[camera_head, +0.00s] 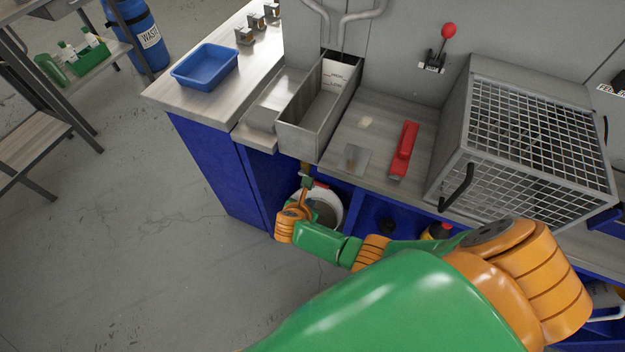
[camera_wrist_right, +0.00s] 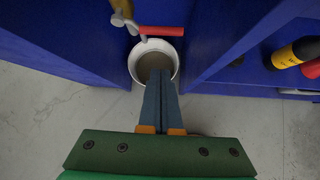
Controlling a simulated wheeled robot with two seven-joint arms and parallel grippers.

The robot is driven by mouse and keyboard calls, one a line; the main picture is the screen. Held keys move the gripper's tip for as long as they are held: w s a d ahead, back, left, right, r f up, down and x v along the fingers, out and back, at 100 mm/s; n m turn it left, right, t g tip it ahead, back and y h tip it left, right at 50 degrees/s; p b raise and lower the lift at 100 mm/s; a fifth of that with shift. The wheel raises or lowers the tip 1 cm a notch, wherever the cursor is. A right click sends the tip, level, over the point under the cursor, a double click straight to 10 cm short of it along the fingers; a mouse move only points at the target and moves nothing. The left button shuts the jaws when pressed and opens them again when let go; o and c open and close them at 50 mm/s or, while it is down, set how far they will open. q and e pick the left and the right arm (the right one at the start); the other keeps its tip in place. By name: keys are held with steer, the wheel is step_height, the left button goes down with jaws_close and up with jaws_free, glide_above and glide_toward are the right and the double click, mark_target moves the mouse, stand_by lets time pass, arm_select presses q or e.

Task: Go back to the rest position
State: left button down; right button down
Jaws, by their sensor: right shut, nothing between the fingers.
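My right gripper (camera_head: 305,183) reaches forward and down to the front of the blue cabinet, near a white bucket (camera_head: 328,205) under the counter. In the right wrist view my right gripper (camera_wrist_right: 164,84) has its two dark fingers together with nothing between them. Their tips overlap the near rim of the bucket (camera_wrist_right: 135,62) in the picture; I cannot tell whether they touch it. My left gripper is not in view.
A red handle (camera_wrist_right: 162,31) on a tap shows above the bucket. The counter holds a metal trough (camera_head: 300,130), a red tool (camera_head: 404,150), a blue tray (camera_head: 190,84) and a mesh-covered box (camera_head: 450,135). The floor (camera_head: 150,250) at left is clear.

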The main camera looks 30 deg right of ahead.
steer(key=s+f+m+g+y, duration=0.1)
steer(key=s+f+m, duration=0.4)
steer(key=s, duration=0.5)
steer(key=s+f+m+g+y, duration=0.2)
steer(key=s+f+m, duration=0.3)
steer(key=s+m, duration=0.5)
steer(key=s+f+m+g+y, duration=0.1)
steer(key=s+f+m, duration=0.4)
steer(key=s, duration=0.7)
steer(key=m+y, duration=0.1)
steer(key=m, duration=0.1)
steer(key=shift+d+f+m+g+y, duration=0.2)
steer(key=shift+d+m+g+y, duration=0.1)
steer(key=shift+d+m+y, duration=0.1)
